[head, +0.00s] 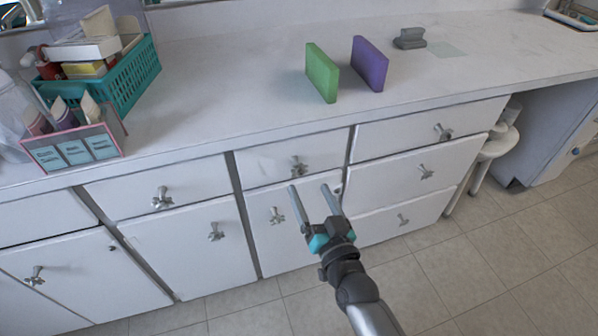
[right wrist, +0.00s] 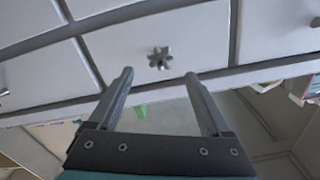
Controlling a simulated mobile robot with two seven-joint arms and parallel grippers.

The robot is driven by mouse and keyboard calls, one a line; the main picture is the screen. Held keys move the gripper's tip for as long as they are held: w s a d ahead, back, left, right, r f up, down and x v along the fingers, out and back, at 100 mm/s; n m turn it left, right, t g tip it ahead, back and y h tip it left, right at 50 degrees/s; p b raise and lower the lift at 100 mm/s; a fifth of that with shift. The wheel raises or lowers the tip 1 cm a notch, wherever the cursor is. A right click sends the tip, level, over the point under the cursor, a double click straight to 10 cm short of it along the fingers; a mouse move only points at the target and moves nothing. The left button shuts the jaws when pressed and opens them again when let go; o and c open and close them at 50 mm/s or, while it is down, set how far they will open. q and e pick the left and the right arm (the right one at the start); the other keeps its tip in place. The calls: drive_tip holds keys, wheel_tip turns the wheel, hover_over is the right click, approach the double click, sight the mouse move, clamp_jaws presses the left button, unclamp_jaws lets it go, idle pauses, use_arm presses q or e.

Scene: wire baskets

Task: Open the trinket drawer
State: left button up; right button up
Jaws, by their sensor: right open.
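The frames carry no label that tells which one is the trinket drawer. The white cabinet's top middle drawer (head: 268,164) is closed and has a star-shaped metal knob (head: 298,167). My right gripper (head: 308,187) is open and empty, with its two fingers pointing at the cabinet front just below and in front of this knob. In the right wrist view a star-shaped knob (right wrist: 160,58) lies just beyond the fingertips, centred between them and not gripped. My left gripper is not in view.
Other closed drawers and doors with knobs surround it, including the top right drawer (head: 395,132). On the white counter (head: 230,70) stand a green block (head: 321,73), a purple block (head: 369,64) and a teal basket (head: 135,82). A white stool (head: 497,146) stands at the right. Tiled floor (head: 480,265) is clear.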

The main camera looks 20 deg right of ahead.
sight(301, 172)
drive_tip(key=w+b, duration=0.2)
drive_tip(key=w, duration=0.4)
drive_tip(key=shift+w+a, duration=0.15)
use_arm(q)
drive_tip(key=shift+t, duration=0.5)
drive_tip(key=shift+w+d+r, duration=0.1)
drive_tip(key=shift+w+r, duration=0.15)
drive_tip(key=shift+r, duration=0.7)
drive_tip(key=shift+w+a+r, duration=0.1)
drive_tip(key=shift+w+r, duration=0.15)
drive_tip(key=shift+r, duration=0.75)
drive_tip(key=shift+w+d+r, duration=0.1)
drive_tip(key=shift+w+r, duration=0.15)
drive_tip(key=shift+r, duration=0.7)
use_arm(e)
drive_tip(key=shift+w, duration=0.85)
clamp_jaws()
